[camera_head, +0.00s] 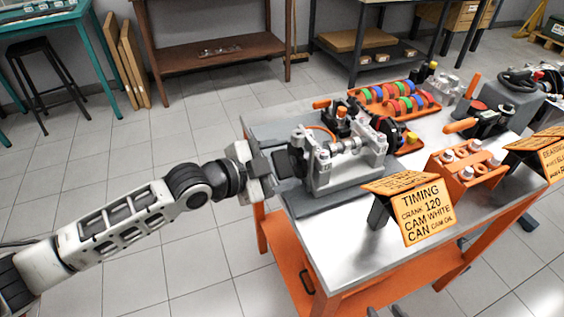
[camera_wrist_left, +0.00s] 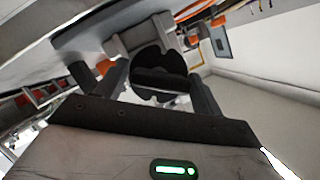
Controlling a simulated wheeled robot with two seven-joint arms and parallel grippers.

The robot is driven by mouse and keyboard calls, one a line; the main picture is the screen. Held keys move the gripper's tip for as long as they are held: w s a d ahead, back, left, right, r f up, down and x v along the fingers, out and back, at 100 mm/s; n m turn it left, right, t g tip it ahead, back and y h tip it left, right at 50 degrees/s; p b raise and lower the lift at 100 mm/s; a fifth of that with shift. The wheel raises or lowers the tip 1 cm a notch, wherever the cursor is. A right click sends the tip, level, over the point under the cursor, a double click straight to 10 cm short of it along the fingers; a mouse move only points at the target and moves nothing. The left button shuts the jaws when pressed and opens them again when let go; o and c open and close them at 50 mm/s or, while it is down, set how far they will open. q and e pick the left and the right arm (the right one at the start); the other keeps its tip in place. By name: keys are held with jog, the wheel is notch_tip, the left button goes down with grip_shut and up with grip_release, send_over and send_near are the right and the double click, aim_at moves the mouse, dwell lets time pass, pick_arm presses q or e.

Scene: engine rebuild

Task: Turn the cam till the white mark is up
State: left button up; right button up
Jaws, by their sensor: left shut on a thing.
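The cam fixture (camera_head: 345,160) is a light grey metal block with a shaft across its top, standing on a grey plate on the bench. A black lobed knob (camera_wrist_left: 160,62) is at its near left end; it also shows dark in the head view (camera_head: 296,160). My left gripper (camera_head: 280,163) reaches in from the left and is shut on this knob, with one finger on each side in the wrist view (camera_wrist_left: 158,88). I cannot make out a white mark on the cam or knob. My right gripper is not in view.
A timing sign (camera_head: 421,212) stands on the bench's front edge, right of the fixture. An orange block (camera_head: 464,170) with metal cylinders and an orange tray (camera_head: 408,108) of coloured rings are further right and back. Bare steel bench top (camera_head: 345,235) shows in front of the fixture.

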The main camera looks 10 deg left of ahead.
pick_arm(q)
jog(key=shift+w+a+n+g, duration=0.1)
jog(key=shift+n+g, duration=0.4)
jog(key=shift+n, duration=0.2)
jog(key=shift+f+n+g+h+b, duration=0.1)
jog(key=shift+n+g+h+b, duration=0.25)
jog(key=shift+n+b, duration=0.4)
jog(key=shift+n+g+h+b, duration=0.25)
jog(key=shift+n+g+b, duration=0.1)
jog(key=shift+n+b, duration=0.1)
jog(key=shift+n+g+b, duration=0.4)
jog(key=shift+n+b, duration=0.2)
jog(key=shift+b, duration=0.15)
pick_arm(e)
jog(key=shift+a+f+m, duration=0.3)
jog(key=shift+a+f, duration=0.15)
jog(key=shift+f, duration=0.3)
jog(key=shift+w+y, duration=0.1)
jog(key=shift+y, duration=0.2)
pick_arm(q)
jog(key=o, duration=0.7)
pick_arm(e)
jog(key=shift+d, duration=0.1)
